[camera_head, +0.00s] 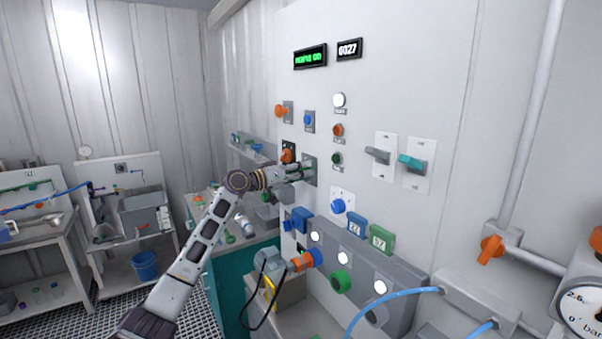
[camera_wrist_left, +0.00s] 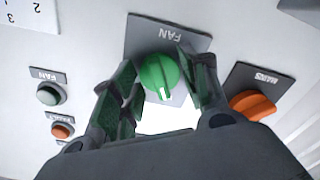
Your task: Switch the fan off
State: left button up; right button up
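The fan switch is a green rotary knob (camera_wrist_left: 158,76) on a grey plate labelled FAN. Its white mark points down, slightly right, in the left wrist view. My left gripper (camera_wrist_left: 160,68) is open, with one finger on each side of the knob. The right-hand finger is very close to it; I cannot tell whether it touches. A gap shows on the other side. In the head view my left gripper (camera_head: 301,172) is at the panel and hides the knob. My right gripper is not in view.
An orange MAINS knob (camera_wrist_left: 252,105) is close beside the fan switch. An orange lamp or button (camera_wrist_left: 62,131) is below the FAN lamp. A green-lettered display (camera_head: 310,57), two lever switches (camera_head: 378,155) and a blue knob (camera_head: 338,206) share the white panel.

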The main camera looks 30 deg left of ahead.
pick_arm(q)
jog(key=shift+o, duration=1.2)
jog(key=v, duration=1.2)
jog(key=shift+a, duration=0.1)
dwell(0.3)
